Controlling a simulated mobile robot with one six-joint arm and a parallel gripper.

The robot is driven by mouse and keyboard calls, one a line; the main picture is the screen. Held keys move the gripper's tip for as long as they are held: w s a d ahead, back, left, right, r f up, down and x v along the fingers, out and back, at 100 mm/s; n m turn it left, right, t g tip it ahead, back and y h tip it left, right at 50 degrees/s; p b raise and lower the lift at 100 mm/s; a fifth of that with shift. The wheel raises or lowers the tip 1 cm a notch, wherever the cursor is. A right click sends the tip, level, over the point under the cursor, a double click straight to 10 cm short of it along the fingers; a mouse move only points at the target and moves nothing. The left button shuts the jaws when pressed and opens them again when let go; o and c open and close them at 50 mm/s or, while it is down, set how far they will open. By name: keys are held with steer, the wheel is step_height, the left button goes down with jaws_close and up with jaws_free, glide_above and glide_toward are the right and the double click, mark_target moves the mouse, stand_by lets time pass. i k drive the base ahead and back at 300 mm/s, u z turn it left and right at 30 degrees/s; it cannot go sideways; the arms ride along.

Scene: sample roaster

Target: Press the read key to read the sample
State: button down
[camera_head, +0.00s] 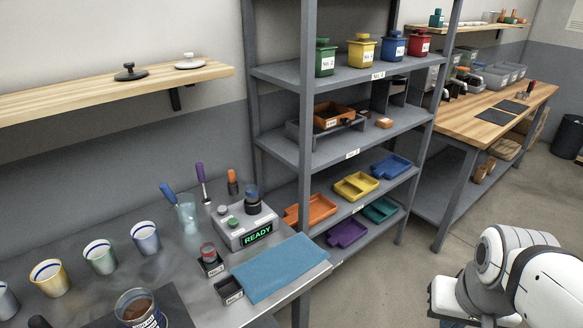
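The reader (246,231) is a light grey box on the metal bench at lower centre, with a lit green "READY" display (257,233). I cannot read any label that says which is the read key. A dark blue-grey, round-topped thing (252,193) stands on the reader's top. Part of my white arm shows at lower right, well away from the reader. My gripper is not in view.
A black holder with a red-topped item (208,257) stands in front of the reader, beside an empty black holder (229,290) and a blue cloth (278,268). A glass with a blue tool (187,214) stands left. A grey shelf rack (308,156) rises behind right.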

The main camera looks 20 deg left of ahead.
mark_target(232, 222)
steer(key=u, duration=0.35)
steer(key=i, duration=0.8)
steer(key=u, duration=0.55)
steer(key=k, duration=0.9)
steer(key=u, duration=0.15)
steer(key=i, duration=0.9)
steer(key=z, duration=0.05)
